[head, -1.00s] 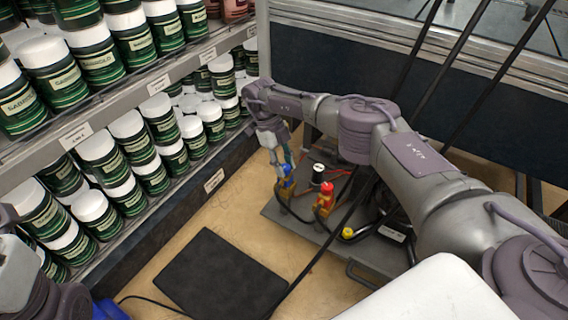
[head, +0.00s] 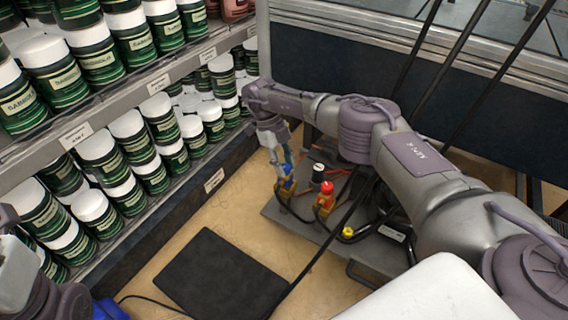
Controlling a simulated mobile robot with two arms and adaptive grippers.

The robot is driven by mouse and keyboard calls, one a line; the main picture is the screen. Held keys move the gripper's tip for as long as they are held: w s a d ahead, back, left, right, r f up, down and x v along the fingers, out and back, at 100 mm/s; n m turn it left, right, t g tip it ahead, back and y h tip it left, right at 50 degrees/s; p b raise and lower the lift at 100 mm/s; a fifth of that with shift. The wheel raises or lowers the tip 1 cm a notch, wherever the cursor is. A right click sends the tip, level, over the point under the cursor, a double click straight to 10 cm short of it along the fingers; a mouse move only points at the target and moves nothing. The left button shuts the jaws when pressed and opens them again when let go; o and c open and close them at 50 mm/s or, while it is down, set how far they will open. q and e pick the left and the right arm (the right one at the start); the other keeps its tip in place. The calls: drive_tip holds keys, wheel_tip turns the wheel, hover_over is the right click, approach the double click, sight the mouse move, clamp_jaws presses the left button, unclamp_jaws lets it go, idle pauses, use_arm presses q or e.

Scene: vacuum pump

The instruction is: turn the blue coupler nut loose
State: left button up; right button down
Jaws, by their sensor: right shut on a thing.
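The blue coupler nut (head: 286,170) sits on top of a yellow fitting (head: 286,188) at the left edge of the pump's grey base plate (head: 335,252). My right gripper (head: 284,163) reaches down from above and is shut on the blue nut; its fingers partly hide the nut. My left gripper is not clearly in view; only parts of my left arm show at the lower left edge.
A yellow cap (head: 347,232) is nearer. Shelves of green jars (head: 98,150) line the left. A black mat (head: 222,275) lies on the floor.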

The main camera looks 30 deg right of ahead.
drive_tip(key=c, duration=0.8)
unclamp_jaws()
drive_tip(key=shift+c, duration=0.2)
drive_tip(key=v, duration=1.2)
drive_tip(key=shift+a, duration=0.1)
